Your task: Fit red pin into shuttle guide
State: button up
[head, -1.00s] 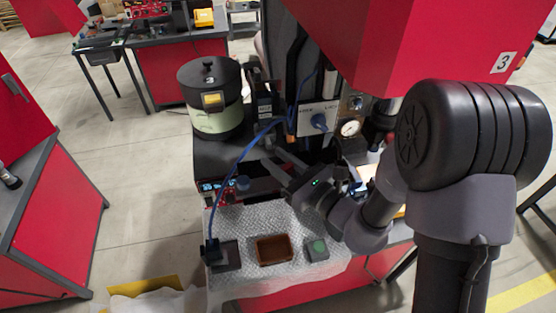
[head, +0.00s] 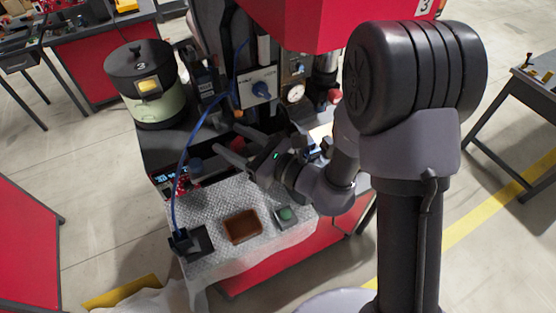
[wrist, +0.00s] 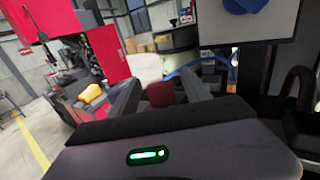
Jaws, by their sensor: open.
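My gripper (head: 226,138) is open over the dark recess of the bench, below the blue-knob panel, its fingers pointing left. In the wrist view a small dark-red block (wrist: 160,93) shows beyond the palm, between the two spread fingers. I cannot tell whether this is the red pin, or how far it is from the fingers. The shuttle guide cannot be made out in either view; the arm and gripper hide part of the recess.
A bowl feeder (head: 145,85) stands left of the gripper. A blue cable (head: 180,160) hangs to a dark block (head: 190,240). A brown tray (head: 241,226) and a green-button box (head: 286,215) lie on the bubble-wrap mat (head: 215,203). A control panel (head: 250,88) stands behind.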

jog(key=v, duration=0.7)
jog(key=shift+d, duration=0.15)
jog(key=p+v, duration=0.7)
jog(key=v, duration=0.1)
jog(key=s+a+f+n+g+h+b, duration=0.1)
jog(key=s+f+n+g+h+b, duration=0.5)
jog(key=s+f+n+g+b, duration=0.8)
jog(key=w+d+n+t+h+b, duration=0.3)
jog(key=d+n+t+h+b, duration=0.2)
jog(key=d+t+b, duration=0.6)
jog(key=r+h+b, duration=0.1)
jog(key=h+b, duration=0.1)
jog(key=b, duration=0.1)
jog(key=shift+h, duration=0.4)
